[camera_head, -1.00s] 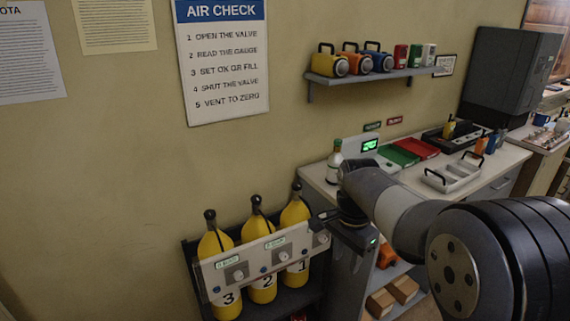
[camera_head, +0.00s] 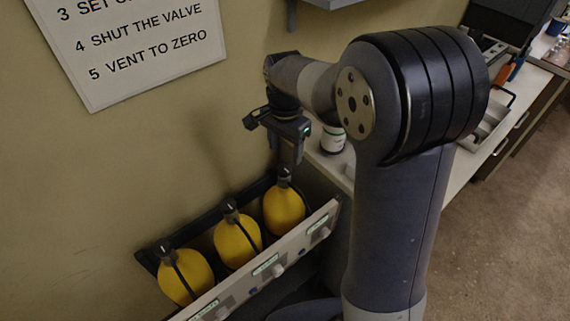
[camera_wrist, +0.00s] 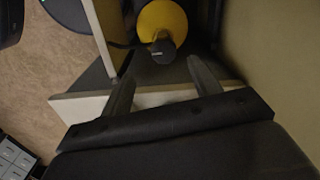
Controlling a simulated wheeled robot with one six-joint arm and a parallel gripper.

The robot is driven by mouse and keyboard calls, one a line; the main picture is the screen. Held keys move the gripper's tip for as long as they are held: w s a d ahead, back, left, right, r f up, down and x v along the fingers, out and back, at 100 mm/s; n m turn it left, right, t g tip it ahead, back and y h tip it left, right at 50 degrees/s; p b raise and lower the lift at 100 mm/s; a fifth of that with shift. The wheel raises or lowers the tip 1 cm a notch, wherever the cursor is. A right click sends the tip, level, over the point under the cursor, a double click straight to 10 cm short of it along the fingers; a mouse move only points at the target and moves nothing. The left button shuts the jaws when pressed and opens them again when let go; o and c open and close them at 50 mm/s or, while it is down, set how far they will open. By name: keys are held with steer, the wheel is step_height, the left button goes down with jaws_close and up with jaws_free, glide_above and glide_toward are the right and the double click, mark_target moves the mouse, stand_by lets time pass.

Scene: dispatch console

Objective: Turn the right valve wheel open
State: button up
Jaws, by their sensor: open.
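Three yellow cylinders stand in a dark rack (camera_head: 147,262) by the wall, each with a black valve on top. The right cylinder (camera_head: 284,208) has its valve wheel (camera_head: 285,175) just below my gripper (camera_head: 288,160), which points down at it. In the wrist view the right cylinder (camera_wrist: 165,17) is near the top, with its black valve wheel (camera_wrist: 163,48) ahead of my gripper (camera_wrist: 161,74), roughly between the two fingertips. The fingers are apart and empty. I cannot tell how far the tips are above the wheel. The middle cylinder (camera_head: 237,242) and left cylinder (camera_head: 184,277) are clear of the gripper.
A pale panel (camera_head: 270,267) with labels and knobs runs along the rack's front. The wall is close behind the cylinders. A white-labelled bottle (camera_head: 333,139) stands on the counter right of the gripper, partly hidden by my arm. A wall sign (camera_head: 130,45) hangs above left.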

mark_target(284, 168)
steer(key=f, duration=0.7)
steer(key=shift+w+a+p, duration=0.1)
steer(key=shift+w+p, duration=0.15)
steer(key=shift+p, duration=0.05)
steer(key=shift+c, duration=0.5)
steer(key=c, duration=0.9)
